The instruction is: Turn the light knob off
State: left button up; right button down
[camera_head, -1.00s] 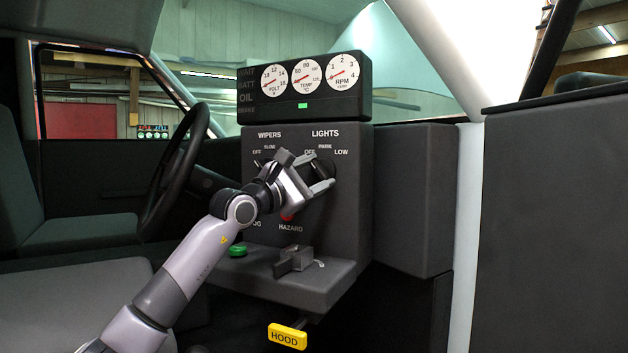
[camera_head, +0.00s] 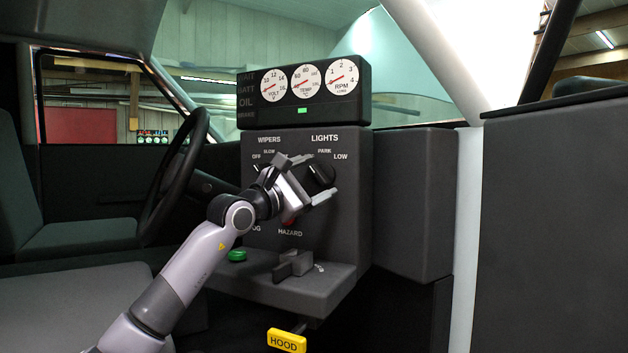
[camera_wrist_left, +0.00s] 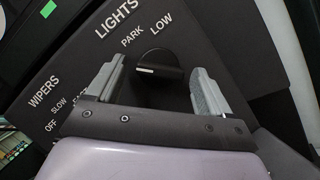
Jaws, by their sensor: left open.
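The light knob (camera_head: 321,174) is a dark round knob under the LIGHTS label on the dash panel. PARK and LOW are printed around it; the OFF label is hidden in the head view behind my gripper. In the left wrist view the knob (camera_wrist_left: 160,68) shows a short white mark; I cannot tell which label it points to. My left gripper (camera_head: 308,178) is open just to the left of and in front of the knob. In the left wrist view the two fingers of the gripper (camera_wrist_left: 157,75) appear on either side of the knob; contact is not clear. My right gripper is not in view.
The WIPERS knob beside it is mostly hidden by my wrist. A gauge box (camera_head: 303,115) sits above the panel. The steering wheel (camera_head: 175,175) is left, the yellow HOOD handle (camera_head: 286,341) below.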

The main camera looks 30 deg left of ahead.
pick_arm(q)
jog(key=b+v, duration=0.1)
jog(key=v, duration=0.5)
jog(key=shift+s+b, duration=0.4)
jog(key=shift+f, duration=0.15)
